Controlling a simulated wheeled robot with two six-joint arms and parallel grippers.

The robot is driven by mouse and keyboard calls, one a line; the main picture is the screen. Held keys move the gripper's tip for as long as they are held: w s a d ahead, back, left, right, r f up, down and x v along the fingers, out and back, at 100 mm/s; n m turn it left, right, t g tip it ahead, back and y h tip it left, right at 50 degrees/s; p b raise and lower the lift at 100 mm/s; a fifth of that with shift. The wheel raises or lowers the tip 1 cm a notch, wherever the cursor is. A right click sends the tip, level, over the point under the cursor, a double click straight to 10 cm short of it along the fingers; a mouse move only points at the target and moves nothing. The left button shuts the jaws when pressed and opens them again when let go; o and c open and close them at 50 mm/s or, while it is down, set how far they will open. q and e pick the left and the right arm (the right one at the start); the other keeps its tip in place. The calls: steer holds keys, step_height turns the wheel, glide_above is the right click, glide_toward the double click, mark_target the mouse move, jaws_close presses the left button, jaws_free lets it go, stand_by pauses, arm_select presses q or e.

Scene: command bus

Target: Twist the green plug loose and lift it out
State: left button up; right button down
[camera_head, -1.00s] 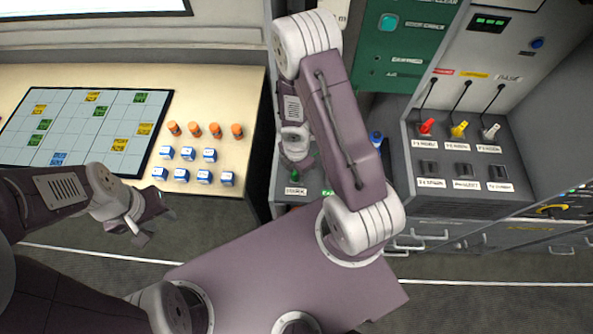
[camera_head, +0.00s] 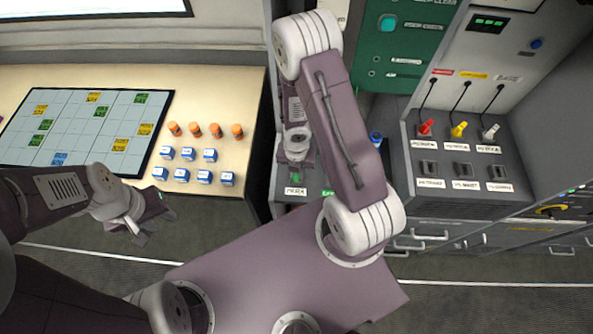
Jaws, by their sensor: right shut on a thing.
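The green plug (camera_head: 295,177) shows as a small green patch just below my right gripper (camera_head: 296,166), at the front of the grey console left of my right arm. My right gripper points down and is shut on the plug; its fingers and wrist hide most of it. Whether the plug is still seated cannot be seen. My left gripper (camera_head: 141,228) hangs open and empty over the floor, in front of the table.
A table (camera_head: 240,133) at the left holds a map board (camera_head: 70,130), several orange pieces (camera_head: 194,130) and blue-and-white blocks (camera_head: 187,153). A blue plug (camera_head: 376,138) stands right of my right arm. Red (camera_head: 426,127), yellow (camera_head: 459,129) and white (camera_head: 491,132) plugs stand further right.

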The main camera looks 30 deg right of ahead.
steer(key=shift+n, duration=1)
steer(key=shift+r, duration=0.15)
steer(key=shift+r+p, duration=0.35)
steer(key=shift+p, duration=0.2)
steer(key=shift+r+p, duration=0.5)
step_height(320, 180, up, 6)
steer(key=p, duration=0.6)
steer(key=shift+r, duration=0.1)
